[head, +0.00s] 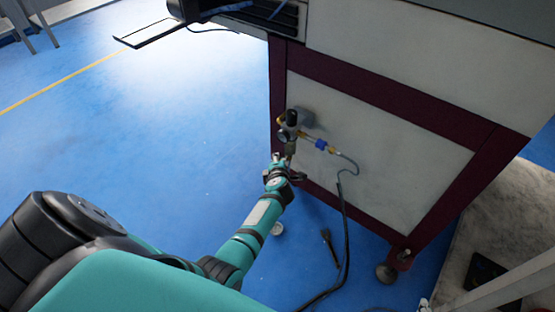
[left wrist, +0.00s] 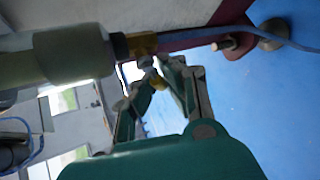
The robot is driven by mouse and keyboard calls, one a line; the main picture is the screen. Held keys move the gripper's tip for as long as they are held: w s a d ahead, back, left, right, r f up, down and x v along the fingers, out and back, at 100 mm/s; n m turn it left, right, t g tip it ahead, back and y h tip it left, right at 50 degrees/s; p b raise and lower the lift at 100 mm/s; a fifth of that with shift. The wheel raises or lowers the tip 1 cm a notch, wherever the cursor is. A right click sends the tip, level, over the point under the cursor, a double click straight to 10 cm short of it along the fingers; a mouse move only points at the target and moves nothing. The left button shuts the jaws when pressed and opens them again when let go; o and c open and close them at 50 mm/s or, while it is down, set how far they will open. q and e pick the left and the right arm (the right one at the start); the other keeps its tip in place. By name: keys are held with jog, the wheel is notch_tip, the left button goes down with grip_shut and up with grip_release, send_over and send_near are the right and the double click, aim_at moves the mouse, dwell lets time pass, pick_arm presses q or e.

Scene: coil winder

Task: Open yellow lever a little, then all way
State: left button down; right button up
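An air regulator with a black knob (head: 291,118) is mounted on the machine's side panel, with brass-yellow fittings and a blue connector (head: 320,144) to its right. My left gripper (head: 281,158) is just below the regulator. In the left wrist view, a large grey-green cylinder (left wrist: 60,55) is close to the camera, with a yellow fitting (left wrist: 143,43) at its end. A small yellow piece, likely the lever (left wrist: 157,81), shows between the fingertips of my left gripper (left wrist: 160,72). The fingertips are near each other; contact with the yellow piece is unclear. My right gripper is not in view.
The machine (head: 385,140) has pale panels in a dark red frame and stands on feet (head: 387,272). A dark hose (head: 345,215) runs from the fittings down to the floor. The blue floor (head: 150,140) left of the machine is clear.

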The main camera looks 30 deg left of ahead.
pick_arm(q)
jog(key=shift+d, duration=0.1)
jog(key=c, duration=1.4)
grip_release()
jog(key=shift+o, duration=0.2)
jog(key=v, duration=1.2)
